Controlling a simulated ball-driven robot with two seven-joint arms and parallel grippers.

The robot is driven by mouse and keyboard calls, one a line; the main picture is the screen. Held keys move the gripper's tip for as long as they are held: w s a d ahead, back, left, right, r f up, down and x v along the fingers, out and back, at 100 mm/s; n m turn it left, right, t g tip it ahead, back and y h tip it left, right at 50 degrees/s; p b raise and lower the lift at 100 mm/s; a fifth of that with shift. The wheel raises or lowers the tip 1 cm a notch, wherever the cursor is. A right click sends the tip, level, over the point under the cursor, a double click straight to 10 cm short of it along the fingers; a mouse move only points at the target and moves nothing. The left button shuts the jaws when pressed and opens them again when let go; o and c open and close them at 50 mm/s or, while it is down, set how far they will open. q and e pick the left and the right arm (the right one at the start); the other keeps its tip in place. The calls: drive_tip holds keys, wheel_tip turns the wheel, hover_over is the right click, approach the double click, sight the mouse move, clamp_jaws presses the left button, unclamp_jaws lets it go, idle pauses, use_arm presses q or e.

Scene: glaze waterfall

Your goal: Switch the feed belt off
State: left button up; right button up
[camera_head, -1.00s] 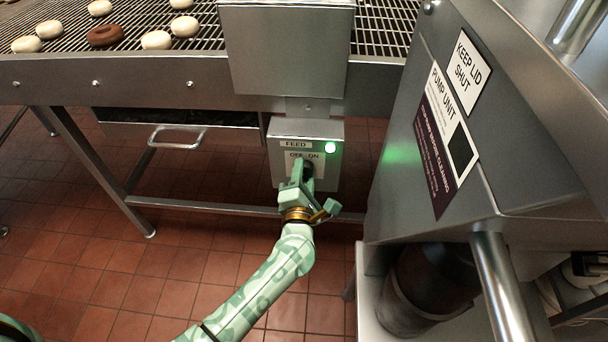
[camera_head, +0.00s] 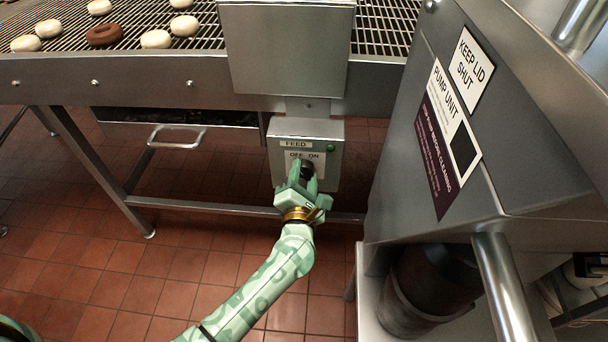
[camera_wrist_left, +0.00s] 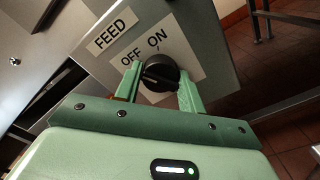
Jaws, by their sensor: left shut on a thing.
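The feed switch box (camera_head: 278,165) is a grey metal box labelled FEED, OFF and ON, hanging below the belt. Its black rotary knob (camera_head: 308,169) also shows in the left wrist view (camera_wrist_left: 159,72), below the OFF and ON labels. My left gripper (camera_head: 304,176) has its two green fingers on either side of the knob and is shut on it; the fingers also show in the left wrist view (camera_wrist_left: 158,85). The round lamp (camera_head: 330,148) at the box's upper right is dark green and unlit. My right gripper is not in view.
A drawer with a handle (camera_head: 177,136) is left of the box. The metal pump unit (camera_head: 530,150) stands close on the right. Tiled floor lies open below.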

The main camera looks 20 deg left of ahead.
use_arm(q)
drive_tip(key=o, duration=0.8)
drive_tip(key=shift+s+f, duration=0.1)
drive_tip(key=shift+f, duration=0.05)
drive_tip(key=shift+o, duration=0.6)
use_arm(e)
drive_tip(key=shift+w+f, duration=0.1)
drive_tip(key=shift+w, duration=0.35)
use_arm(q)
drive_tip(key=shift+s+d, duration=0.15)
drive_tip(key=shift+s, duration=0.2)
drive_tip(key=p+v, duration=0.4)
drive_tip(key=v, duration=1.1)
drive_tip(key=shift+s, duration=0.25)
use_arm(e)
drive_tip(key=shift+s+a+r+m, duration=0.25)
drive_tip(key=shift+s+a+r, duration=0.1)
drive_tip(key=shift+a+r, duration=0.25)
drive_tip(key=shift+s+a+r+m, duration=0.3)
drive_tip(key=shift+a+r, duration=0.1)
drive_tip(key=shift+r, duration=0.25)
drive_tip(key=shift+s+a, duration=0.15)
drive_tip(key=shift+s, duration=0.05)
use_arm(q)
drive_tip(key=shift+d, duration=0.1)
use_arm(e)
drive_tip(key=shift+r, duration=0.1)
